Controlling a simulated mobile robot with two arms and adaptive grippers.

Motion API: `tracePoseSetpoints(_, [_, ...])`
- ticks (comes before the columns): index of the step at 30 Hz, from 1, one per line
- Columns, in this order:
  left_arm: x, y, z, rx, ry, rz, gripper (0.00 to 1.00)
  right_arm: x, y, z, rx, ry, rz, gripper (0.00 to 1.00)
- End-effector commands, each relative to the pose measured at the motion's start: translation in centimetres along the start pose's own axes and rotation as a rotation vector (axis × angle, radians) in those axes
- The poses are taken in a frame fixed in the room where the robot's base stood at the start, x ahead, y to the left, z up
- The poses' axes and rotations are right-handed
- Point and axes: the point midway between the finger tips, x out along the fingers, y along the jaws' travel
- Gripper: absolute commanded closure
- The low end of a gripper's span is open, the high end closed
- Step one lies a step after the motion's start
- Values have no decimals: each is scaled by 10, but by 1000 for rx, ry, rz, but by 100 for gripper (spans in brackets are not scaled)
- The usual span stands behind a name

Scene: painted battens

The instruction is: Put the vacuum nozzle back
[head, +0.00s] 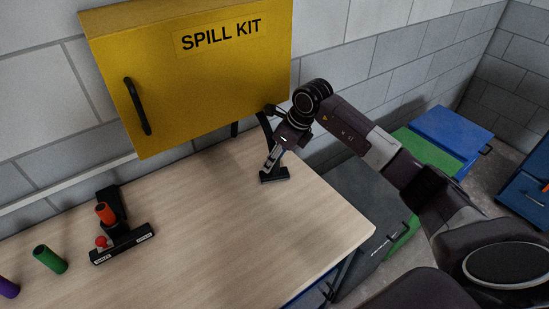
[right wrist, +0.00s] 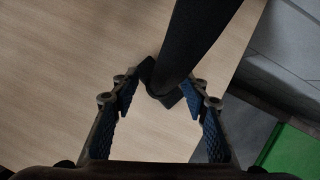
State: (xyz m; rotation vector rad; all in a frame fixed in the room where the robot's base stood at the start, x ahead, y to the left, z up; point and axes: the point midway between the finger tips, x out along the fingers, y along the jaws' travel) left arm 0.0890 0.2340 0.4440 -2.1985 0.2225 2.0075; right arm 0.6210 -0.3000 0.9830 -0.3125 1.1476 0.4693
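The black vacuum nozzle (head: 274,175) has a flat, wide foot at the right part of the wooden bench, under my right gripper (head: 270,161). In the right wrist view, a dark tube (right wrist: 193,40) runs from the top edge down to a small dark foot around the fingertips' level. The blue-padded fingers of my right gripper (right wrist: 167,92) are spread, one on each side of that tube end, with gaps showing. I cannot tell whether either pad touches it. My left gripper is out of view.
A yellow spill kit cabinet (head: 195,75) hangs on the wall above the bench (head: 210,230). The bench middle is clear.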

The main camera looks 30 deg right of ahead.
Motion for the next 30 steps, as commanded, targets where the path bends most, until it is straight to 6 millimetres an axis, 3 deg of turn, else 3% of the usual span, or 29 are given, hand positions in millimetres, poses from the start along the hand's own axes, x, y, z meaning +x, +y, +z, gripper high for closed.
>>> tracePoseSetpoints(10, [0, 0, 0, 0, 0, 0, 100, -8, -1, 1, -1, -2, -2, 59])
tracePoseSetpoints(24, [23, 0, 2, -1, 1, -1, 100, -100, -1, 1, -1, -3, -3, 59])
tracePoseSetpoints(30, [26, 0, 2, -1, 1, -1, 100, -120, 0, 1, 1, 0, -1, 59])
